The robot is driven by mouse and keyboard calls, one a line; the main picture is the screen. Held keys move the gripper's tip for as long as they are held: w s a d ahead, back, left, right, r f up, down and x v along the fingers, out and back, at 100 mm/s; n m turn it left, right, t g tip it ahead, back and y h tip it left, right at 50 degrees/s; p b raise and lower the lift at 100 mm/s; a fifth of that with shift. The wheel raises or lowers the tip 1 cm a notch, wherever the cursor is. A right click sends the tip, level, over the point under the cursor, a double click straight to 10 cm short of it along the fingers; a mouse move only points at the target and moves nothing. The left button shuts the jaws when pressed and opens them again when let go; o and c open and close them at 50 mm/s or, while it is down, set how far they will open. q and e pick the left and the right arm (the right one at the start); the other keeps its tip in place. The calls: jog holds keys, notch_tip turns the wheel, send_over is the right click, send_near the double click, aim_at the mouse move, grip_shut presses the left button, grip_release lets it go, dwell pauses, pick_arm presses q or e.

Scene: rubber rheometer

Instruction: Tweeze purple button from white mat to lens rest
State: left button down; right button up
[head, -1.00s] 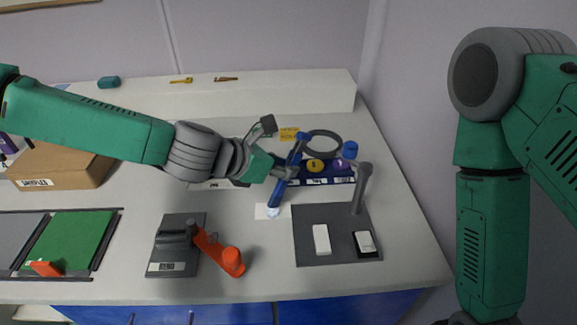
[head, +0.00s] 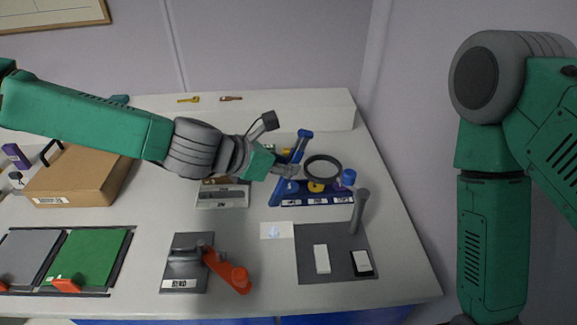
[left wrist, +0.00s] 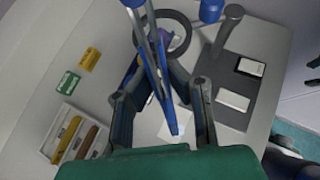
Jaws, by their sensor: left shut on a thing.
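My left gripper (head: 286,170) is shut on blue tweezers (head: 302,142), held tilted with the tips down. In the left wrist view the tweezers (left wrist: 150,65) run down between the fingers. I cannot tell whether anything is between their tips. The white mat (head: 286,225) lies on the bench with a pale bluish, see-through piece on it. A blue labelled rack (head: 345,199) stands behind, with a yellow round piece (head: 316,187) and a purple one beside it, partly hidden. I cannot tell which part is the lens rest. My right gripper is not in view.
A dark ring (head: 322,158) stands behind the rack. A grey post (head: 360,208) rises from a dark mat (head: 338,242) holding white blocks. An orange-handled device (head: 182,282) is at the front. A cardboard box (head: 85,175) and green panel (head: 92,255) are left.

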aim_at(296, 150)
pick_arm(q)
notch_tip(296, 150, up, 4)
jog(key=p, duration=0.3)
jog(key=shift+d+r, duration=0.1)
jog(key=shift+r, duration=0.05)
jog(key=c, duration=1.8)
grip_release()
